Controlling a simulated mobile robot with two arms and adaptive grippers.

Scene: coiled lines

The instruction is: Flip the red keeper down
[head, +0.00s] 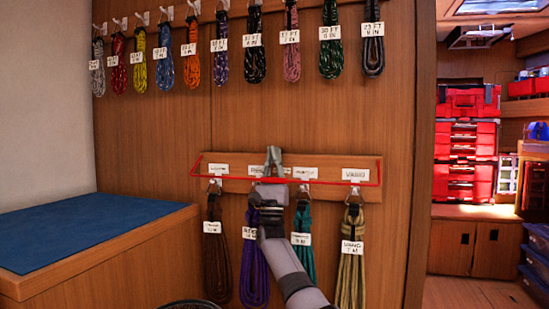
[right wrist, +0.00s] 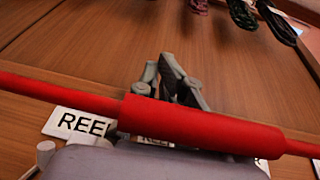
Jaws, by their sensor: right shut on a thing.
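The red keeper (head: 335,183) is a thin red bar running across the front of the lower wooden board, with short arms at its ends going back to the board. In the right wrist view its thicker red sleeve (right wrist: 200,125) crosses the picture from left to right. My right gripper (head: 273,158) is at the middle of the bar, its arm reaching up from below. In the right wrist view its grey fingers (right wrist: 173,78) show beyond the sleeve, closed around it. The sleeve hides part of the fingers. My left gripper is not in view.
Below the lower board (head: 230,161) hang labelled coils: brown (head: 216,265), purple (head: 253,270), teal (head: 304,220) and olive (head: 351,275). My arm partly covers the middle ones. More coils hang above. A blue-topped bench (head: 80,230) stands at left, red toolboxes (head: 466,140) at right.

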